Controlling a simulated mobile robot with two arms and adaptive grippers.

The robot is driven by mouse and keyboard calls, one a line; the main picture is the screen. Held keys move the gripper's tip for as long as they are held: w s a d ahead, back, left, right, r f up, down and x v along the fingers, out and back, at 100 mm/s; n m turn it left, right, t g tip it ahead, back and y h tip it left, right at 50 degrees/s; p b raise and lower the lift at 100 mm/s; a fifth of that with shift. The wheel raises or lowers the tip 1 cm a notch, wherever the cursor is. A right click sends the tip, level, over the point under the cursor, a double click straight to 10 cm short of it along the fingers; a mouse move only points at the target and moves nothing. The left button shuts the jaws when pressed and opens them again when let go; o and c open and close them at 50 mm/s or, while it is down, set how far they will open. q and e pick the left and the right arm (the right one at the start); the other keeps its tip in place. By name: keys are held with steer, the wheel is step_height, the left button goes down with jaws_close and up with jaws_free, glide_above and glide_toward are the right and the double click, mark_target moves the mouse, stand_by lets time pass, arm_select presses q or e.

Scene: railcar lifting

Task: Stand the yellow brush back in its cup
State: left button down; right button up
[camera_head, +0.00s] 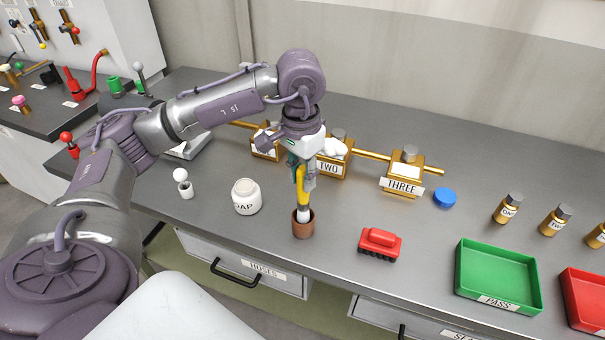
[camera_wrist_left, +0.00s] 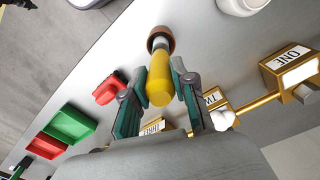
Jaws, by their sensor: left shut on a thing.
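The yellow brush (camera_head: 302,187) hangs nearly upright below my left gripper (camera_head: 302,168), handle up and pale end down. My left gripper is shut on its handle; in the left wrist view the yellow handle (camera_wrist_left: 160,82) lies between the two fingers (camera_wrist_left: 158,88). The brown cup (camera_head: 303,228) stands on the bench directly below. The brush's pale lower end is at the cup's mouth and looks partly inside it; how deep it sits is hidden. The cup also shows in the left wrist view (camera_wrist_left: 151,42). My right gripper is not in view.
A white soap jar (camera_head: 246,197) stands left of the cup and a red scrub brush (camera_head: 380,243) to its right. Brass valve blocks, one marked THREE (camera_head: 402,182), line a pipe behind. A green tray (camera_head: 498,277) and a red tray (camera_head: 583,300) lie at the right.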

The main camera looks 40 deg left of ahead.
mark_target(302, 188)
arm_select(q)
steer(key=shift+f+b, duration=1.65)
steer(key=shift+f, duration=0.1)
steer(key=c, duration=0.9)
jaws_free()
steer(key=shift+o, duration=0.2)
step_height(302, 188, up, 12)
steer(key=shift+a, duration=0.1)
